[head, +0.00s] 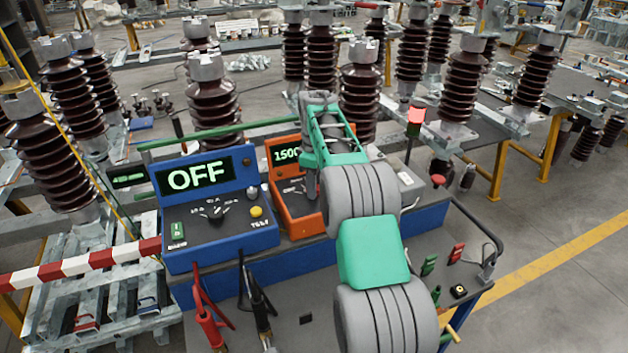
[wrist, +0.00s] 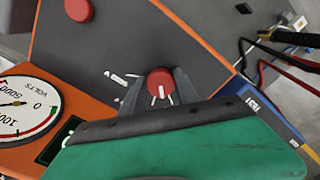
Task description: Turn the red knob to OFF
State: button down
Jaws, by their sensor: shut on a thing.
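The red knob (wrist: 160,82) is on the dark sloped panel of the orange instrument (wrist: 205,35). It sits between the two fingers of my gripper (wrist: 160,92) in the wrist view. The fingers are shut on its sides. A white line on the knob points toward the bottom of the wrist picture. White marks beside the knob are too small to read. In the head view the orange instrument (head: 288,212) has a green display reading about 1500, partly cut off. My arm hides the knob there.
A second red knob or button (wrist: 78,9) is on the orange panel. A dial marked VOLTS (wrist: 28,108) is beside it. A blue instrument (head: 220,243) reading OFF stands left of the orange one. A lit red lamp (head: 415,116) stands to the right. Red and black leads (head: 208,318) hang in front.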

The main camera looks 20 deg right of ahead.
jog(key=shift+n+p, duration=0.5)
jog(key=shift+n, duration=1)
jog(key=c, duration=0.9)
grip_release()
notch_tip(320, 180, up, 8)
jog(key=shift+f+b, duration=0.15)
jog(key=shift+b, duration=0.3)
